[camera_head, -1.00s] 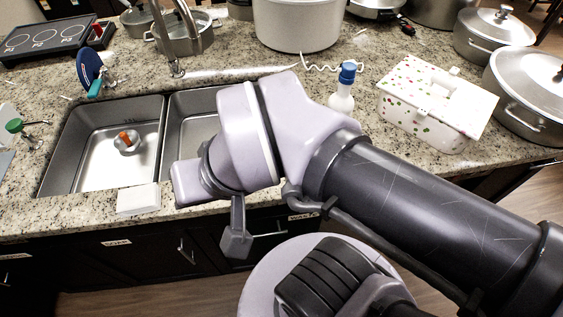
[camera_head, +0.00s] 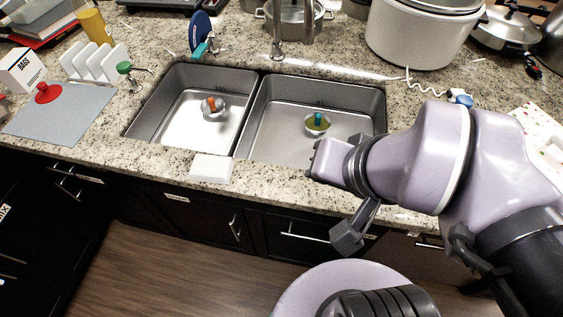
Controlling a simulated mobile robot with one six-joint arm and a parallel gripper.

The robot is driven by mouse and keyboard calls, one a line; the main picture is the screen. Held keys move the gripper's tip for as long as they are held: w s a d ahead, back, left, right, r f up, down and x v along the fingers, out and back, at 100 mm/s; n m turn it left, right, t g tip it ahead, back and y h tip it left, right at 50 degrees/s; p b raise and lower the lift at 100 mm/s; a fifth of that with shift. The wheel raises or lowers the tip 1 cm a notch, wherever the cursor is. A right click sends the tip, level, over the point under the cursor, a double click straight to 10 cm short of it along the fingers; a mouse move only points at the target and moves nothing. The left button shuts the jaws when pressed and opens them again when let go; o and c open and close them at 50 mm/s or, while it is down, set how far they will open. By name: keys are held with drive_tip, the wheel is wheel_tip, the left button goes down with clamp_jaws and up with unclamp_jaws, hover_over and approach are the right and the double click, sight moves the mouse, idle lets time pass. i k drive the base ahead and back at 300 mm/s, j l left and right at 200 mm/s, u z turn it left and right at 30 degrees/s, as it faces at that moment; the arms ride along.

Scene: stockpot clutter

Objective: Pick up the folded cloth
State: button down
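A small white flat-topped block, which looks like the folded cloth (camera_head: 212,168), lies on the granite counter at the front edge of the double sink. It is below the divider between the basins. My gripper (camera_head: 318,160) is at the end of my arm, over the front of the right basin. It is to the right of the white cloth and apart from it. Its fingers are too small and dark to tell whether they are open or shut.
The sink's left basin (camera_head: 180,122) and right basin (camera_head: 285,140) hold small strainers. A grey mat (camera_head: 75,118) with a red object, a white rack (camera_head: 95,62) and a box (camera_head: 22,70) stand left. A large white pot (camera_head: 420,35) stands behind right. Floor in front is clear.

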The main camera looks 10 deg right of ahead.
sight(205, 168)
drive_tip(key=j+z, duration=0.3)
drive_tip(key=j, duration=0.4)
drive_tip(key=j+z, duration=0.25)
drive_tip(key=j, duration=0.4)
